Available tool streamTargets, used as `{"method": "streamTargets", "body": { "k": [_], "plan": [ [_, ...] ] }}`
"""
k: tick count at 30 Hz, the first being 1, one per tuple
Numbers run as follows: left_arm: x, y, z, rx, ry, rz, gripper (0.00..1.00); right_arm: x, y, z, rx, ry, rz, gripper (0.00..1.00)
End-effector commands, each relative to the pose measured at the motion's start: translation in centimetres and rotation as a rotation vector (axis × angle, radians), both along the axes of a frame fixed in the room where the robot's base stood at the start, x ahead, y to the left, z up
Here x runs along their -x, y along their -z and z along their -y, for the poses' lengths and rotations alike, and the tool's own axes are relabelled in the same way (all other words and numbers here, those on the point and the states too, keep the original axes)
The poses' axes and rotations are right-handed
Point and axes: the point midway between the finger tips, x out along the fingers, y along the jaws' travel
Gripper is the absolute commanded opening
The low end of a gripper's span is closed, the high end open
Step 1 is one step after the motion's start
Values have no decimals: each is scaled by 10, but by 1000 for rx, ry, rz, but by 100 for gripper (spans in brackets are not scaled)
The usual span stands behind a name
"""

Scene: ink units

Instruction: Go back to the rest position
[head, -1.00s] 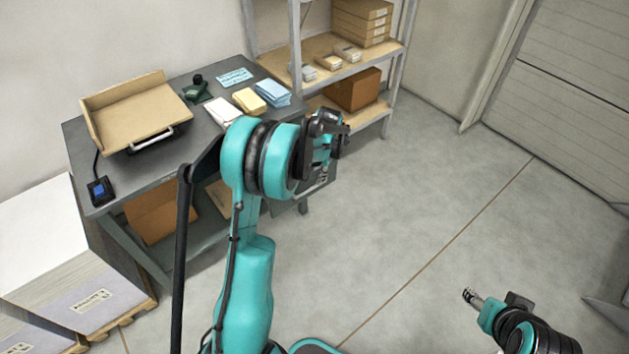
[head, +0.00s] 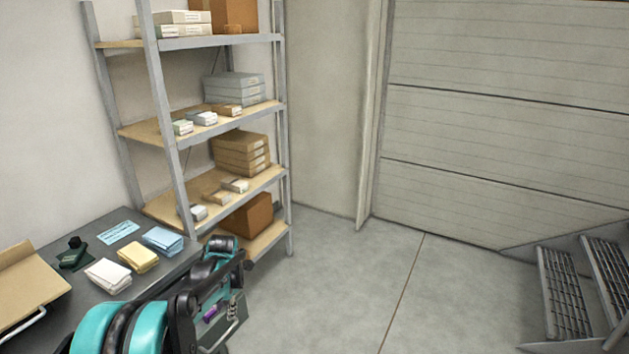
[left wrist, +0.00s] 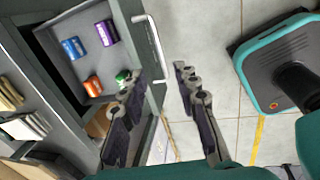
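My left gripper (left wrist: 159,77) is open and empty; its two dark fingers stand apart in the left wrist view. In the head view my left arm fills the lower left, beside the desk, and its fingertips are hard to make out. An open grey drawer (left wrist: 92,12) shows near the left finger, with a pale handle (left wrist: 150,48). In it lie a blue ink unit (left wrist: 73,48), a purple one (left wrist: 106,33), an orange one (left wrist: 92,86) and a green one (left wrist: 123,76). The purple unit also shows in the head view (head: 210,313). My right gripper is out of view.
The grey desk (head: 115,249) holds white, yellow and blue packs and a cardboard tray (head: 28,292). A shelf rack (head: 160,125) with boxes stands behind it. Metal steps (head: 565,300) are at the right. The floor (head: 345,275) between is clear.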

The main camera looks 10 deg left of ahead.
Motion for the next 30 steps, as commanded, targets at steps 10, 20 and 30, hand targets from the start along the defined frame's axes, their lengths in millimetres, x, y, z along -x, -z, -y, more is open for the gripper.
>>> {"method": "streamTargets", "body": {
  "k": [10,20,30],
  "plan": [
    [76,-87,66,-123,889,37,31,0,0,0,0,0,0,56],
    [178,-116,125,-451,1843,40,31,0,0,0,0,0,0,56],
    [240,-99,154,-820,2450,-38,31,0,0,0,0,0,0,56]
  ]
}}
